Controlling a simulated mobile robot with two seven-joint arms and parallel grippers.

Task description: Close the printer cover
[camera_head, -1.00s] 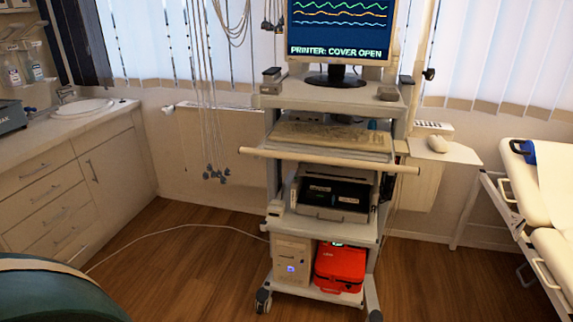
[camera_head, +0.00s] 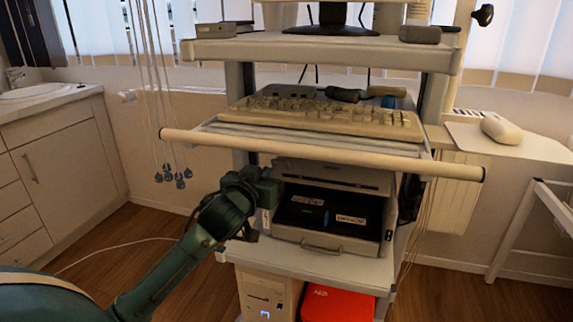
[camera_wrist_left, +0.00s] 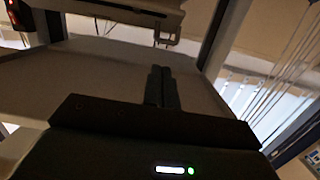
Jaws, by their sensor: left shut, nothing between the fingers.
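The printer (camera_head: 376,232) stands on a shelf of the cart, under the keyboard shelf. Its front part is open, with a dark interior (camera_head: 318,216) carrying white labels and a handle (camera_head: 321,247) at the front edge. My left gripper (camera_head: 268,190) is at the left side of the printer's front, near its upper left corner; I cannot tell whether it touches. In the left wrist view its two fingers (camera_wrist_left: 162,88) are together with nothing between them, over a grey surface. My right gripper is not in view.
The keyboard shelf with its long front bar (camera_head: 320,154) overhangs the printer. A keyboard (camera_head: 330,117) lies on it. Cables (camera_head: 160,100) hang at the left. Below are a computer case (camera_head: 265,295) and a red AED case (camera_head: 338,305). A mouse (camera_head: 501,128) sits at the right.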

